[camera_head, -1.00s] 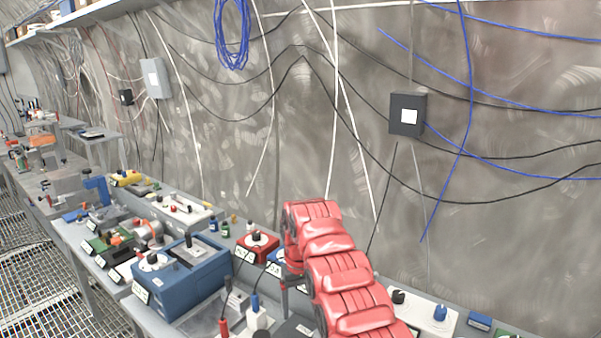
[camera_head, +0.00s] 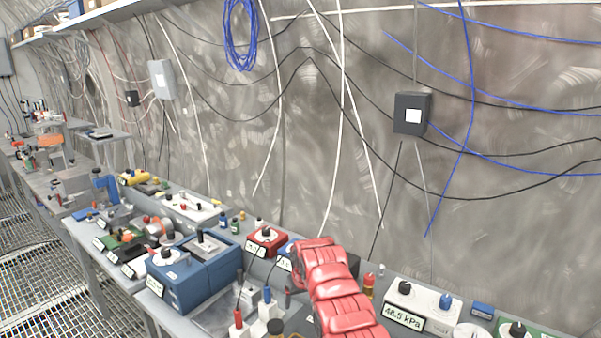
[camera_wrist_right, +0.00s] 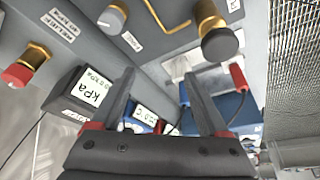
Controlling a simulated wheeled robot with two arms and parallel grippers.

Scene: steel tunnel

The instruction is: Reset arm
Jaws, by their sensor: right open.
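My right arm (camera_head: 335,290) reaches in from the lower edge of the head view, its red links over the bench. My right gripper (camera_wrist_right: 160,88) shows in the wrist view with its two grey fingers spread apart and nothing between them. It hangs over the instruments; the arm mostly hides it in the head view. My left gripper is not in view.
The bench holds a blue instrument box (camera_head: 190,270), a red box with a black knob (camera_head: 266,241) and a white knob panel (camera_head: 422,303). In the wrist view, a kPa display (camera_wrist_right: 88,93) and brass fittings (camera_wrist_right: 212,28) lie near the fingers. Cables hang on the wall.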

